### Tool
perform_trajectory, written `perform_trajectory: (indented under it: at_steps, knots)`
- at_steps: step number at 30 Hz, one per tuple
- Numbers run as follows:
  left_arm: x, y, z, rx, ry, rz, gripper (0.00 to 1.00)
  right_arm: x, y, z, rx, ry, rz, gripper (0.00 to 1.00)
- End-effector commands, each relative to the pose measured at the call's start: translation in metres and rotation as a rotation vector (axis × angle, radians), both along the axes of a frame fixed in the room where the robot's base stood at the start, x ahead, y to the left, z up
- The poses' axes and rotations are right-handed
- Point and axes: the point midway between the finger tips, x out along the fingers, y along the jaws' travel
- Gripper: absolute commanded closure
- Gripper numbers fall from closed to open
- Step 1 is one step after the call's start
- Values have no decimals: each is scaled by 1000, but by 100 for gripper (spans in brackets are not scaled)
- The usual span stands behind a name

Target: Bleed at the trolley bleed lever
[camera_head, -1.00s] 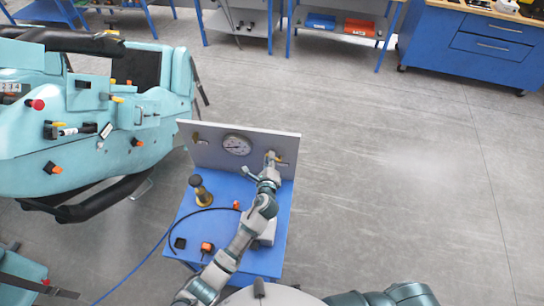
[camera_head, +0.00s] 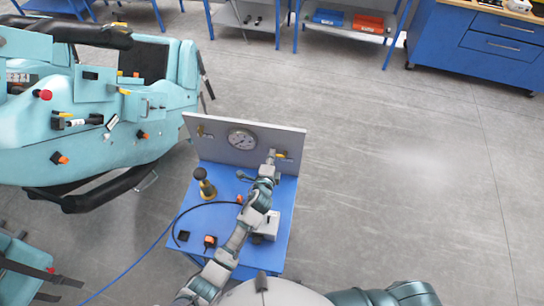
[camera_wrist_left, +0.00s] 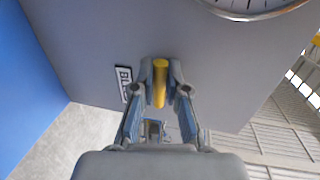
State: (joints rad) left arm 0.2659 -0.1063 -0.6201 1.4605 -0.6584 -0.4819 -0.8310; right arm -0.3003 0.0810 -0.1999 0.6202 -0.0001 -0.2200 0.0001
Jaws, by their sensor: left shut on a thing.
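The trolley (camera_head: 284,228) is blue with an upright grey panel (camera_head: 222,146) at its back. The yellow bleed lever (camera_head: 282,156) is on the right part of this panel. In the left wrist view the lever (camera_wrist_left: 160,88) stands between my fingers, beside a partly hidden label (camera_wrist_left: 123,84) reading "BL". My left gripper (camera_head: 271,156) is at the lever and shut on it; its fingers (camera_wrist_left: 160,72) flank the lever. A round white gauge (camera_head: 242,139) is left of the gripper. My right arm shows at the bottom, its gripper out of frame.
Another yellow lever (camera_head: 203,132) is at the panel's left. A yellow and black pump-like part (camera_head: 206,188), a dark hose and small orange and black parts lie on the trolley. A teal coaster car (camera_head: 100,135) stands at left. The floor at right is clear.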

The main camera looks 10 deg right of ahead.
Motion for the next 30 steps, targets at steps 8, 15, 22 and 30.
perform_trajectory:
  at_steps: [8,15,22,30]
  knots:
    - [-2,0,-6,-6,14,1,100,0,2,0,2,0,0,45]
    - [-2,0,-6,-6,14,1,70,0,2,0,3,1,0,45]
    - [-1,0,-3,-7,9,1,62,0,2,0,3,1,0,45]
    - [-17,6,0,-8,7,1,62,0,0,0,-1,-1,0,45]
